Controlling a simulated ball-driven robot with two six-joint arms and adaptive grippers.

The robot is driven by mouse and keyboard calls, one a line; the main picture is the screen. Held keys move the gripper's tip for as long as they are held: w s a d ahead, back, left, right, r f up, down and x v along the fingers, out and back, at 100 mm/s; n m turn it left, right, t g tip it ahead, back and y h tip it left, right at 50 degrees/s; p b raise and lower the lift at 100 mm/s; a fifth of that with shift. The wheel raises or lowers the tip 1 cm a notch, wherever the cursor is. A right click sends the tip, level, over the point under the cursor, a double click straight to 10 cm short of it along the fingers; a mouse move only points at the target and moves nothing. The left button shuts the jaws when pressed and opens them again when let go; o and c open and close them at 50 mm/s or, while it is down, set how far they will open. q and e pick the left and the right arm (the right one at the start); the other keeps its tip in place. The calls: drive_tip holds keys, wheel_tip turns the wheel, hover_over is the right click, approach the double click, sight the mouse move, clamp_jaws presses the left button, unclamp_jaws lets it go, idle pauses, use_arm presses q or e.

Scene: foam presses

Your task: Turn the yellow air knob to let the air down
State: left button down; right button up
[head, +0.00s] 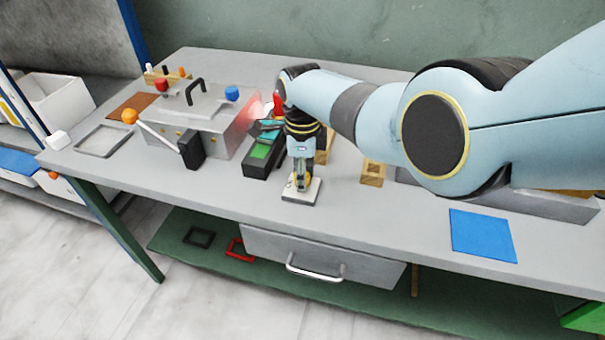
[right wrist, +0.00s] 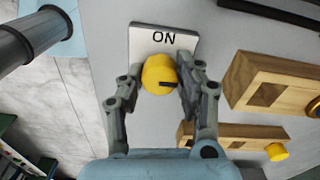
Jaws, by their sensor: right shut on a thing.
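The yellow air knob (right wrist: 159,74) is round, with a dark pointer mark that points right in the right wrist view. It sits on a pale plate (right wrist: 147,38) lettered ON, which lies near the table's front edge in the head view (head: 296,196). My right gripper (head: 302,182) reaches down over the plate. In the right wrist view its fingers (right wrist: 160,80) are shut on the knob, one at each side. In the head view the gripper hides most of the knob. My left gripper is in neither view.
Left of the plate are a black tray with a green piece (head: 260,152) and a grey press box (head: 205,115) with an orange-ended lever (head: 130,116). Wooden blocks (head: 373,172) stand to the right. A blue sheet (head: 482,236) lies farther right.

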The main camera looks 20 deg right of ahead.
drive_tip(key=o, duration=1.1)
drive_tip(key=shift+o, duration=0.2)
wheel_tip(320, 180, up, 12)
